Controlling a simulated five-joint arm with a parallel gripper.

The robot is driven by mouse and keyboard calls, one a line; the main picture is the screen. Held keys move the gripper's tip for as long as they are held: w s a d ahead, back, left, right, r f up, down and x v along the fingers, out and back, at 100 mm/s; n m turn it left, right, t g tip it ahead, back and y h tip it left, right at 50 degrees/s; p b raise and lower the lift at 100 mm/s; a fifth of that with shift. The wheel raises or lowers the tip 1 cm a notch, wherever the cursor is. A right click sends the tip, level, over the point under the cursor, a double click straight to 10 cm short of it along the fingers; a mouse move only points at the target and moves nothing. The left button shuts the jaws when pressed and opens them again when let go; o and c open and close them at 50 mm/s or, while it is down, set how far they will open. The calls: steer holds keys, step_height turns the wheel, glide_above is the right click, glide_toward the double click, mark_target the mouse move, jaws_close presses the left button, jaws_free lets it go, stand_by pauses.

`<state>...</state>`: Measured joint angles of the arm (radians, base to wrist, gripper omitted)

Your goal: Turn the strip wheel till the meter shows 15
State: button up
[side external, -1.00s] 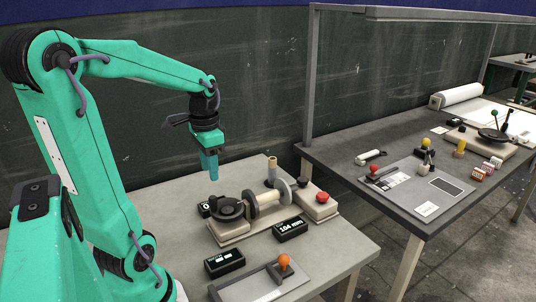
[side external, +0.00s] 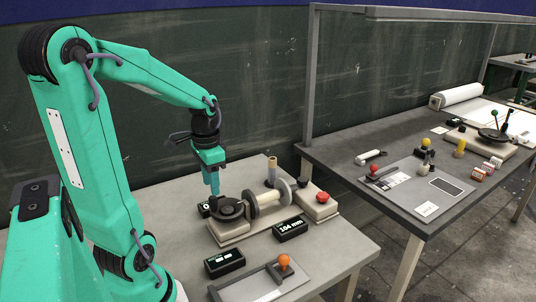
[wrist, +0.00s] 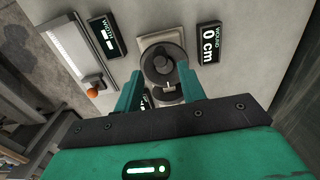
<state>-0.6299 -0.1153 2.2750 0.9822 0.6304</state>
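The strip wheel (side external: 230,207), a dark round disc with a raised hub, lies flat on a beige base on the near table. It also shows in the wrist view (wrist: 163,64), just beyond my fingertips. The meter (wrist: 208,43), a black box, reads "0 cm"; in the side view it (side external: 204,209) is partly hidden behind the wheel. My gripper (side external: 213,190) points down, a little above the wheel's far left side. In the wrist view its two green fingers (wrist: 160,85) are apart with nothing between them. They seem clear of the wheel.
A spool (side external: 267,198) stands beside the wheel, with a red button (side external: 322,197) to its right. A display (side external: 290,229) reads "104 mm". Another display (side external: 225,262) and an orange-knobbed lever (side external: 284,262) are at the front. The table's back left is clear.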

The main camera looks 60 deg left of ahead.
mark_target(213, 197)
steer(key=shift+f, duration=2.6)
steer(key=shift+f, duration=0.1)
steer(key=c, duration=0.8)
